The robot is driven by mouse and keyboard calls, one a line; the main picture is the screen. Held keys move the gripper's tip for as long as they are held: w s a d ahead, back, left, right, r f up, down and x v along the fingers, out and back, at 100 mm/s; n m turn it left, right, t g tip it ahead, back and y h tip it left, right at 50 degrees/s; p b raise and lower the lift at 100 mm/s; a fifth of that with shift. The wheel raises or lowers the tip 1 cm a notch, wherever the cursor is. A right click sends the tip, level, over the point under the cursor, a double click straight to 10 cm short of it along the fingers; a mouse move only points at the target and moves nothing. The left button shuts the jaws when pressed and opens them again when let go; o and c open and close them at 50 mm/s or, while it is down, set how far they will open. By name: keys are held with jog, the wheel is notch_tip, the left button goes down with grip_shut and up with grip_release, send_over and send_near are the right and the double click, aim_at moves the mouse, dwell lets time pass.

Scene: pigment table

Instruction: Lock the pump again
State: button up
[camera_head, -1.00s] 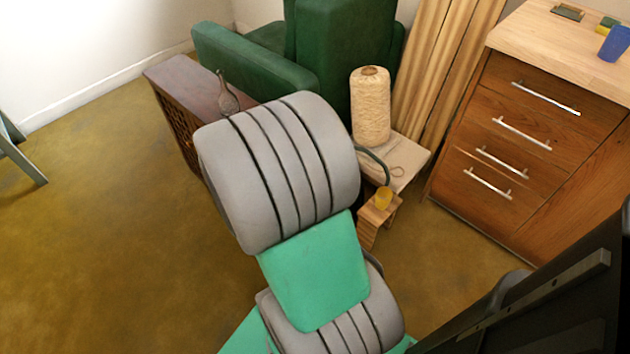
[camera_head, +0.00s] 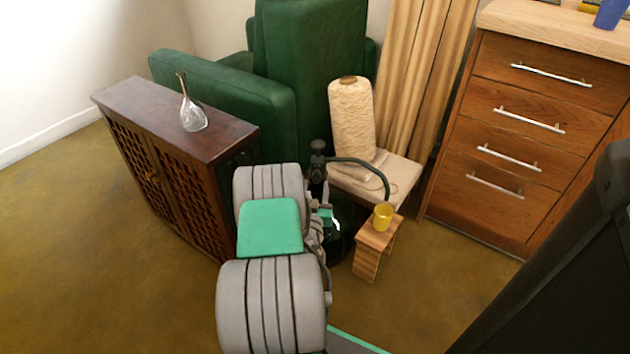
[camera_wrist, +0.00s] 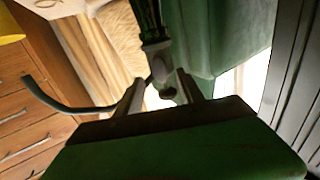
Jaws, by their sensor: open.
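The pump (camera_head: 318,149) is a dark head with a rounded knob and a curved dark hose reaching right towards a yellow cup (camera_head: 383,216). A dark glossy vessel (camera_head: 341,228) shows below it, partly hidden by my arm. In the wrist view, the pump's grey collar and neck (camera_wrist: 155,46) hang between and just beyond my fingers, with a small dark knob near them. My gripper (camera_wrist: 160,84) is open, one finger on either side of the knob. I cannot tell whether either finger touches it. In the head view my arm hides most of the gripper.
The cup stands on a small wooden stool (camera_head: 366,262). A cone of twine (camera_head: 352,118) sits on a pale low table behind the hose. A dark lattice cabinet (camera_head: 165,115) with a glass vase (camera_head: 191,112) stands left, a green armchair (camera_head: 315,70) behind, drawers (camera_head: 525,130) right.

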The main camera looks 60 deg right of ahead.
aim_at(316, 178)
jog(key=shift+p+x, duration=0.45)
jog(key=shift+x, duration=1.15)
jog(key=shift+c, duration=0.5)
grip_shut()
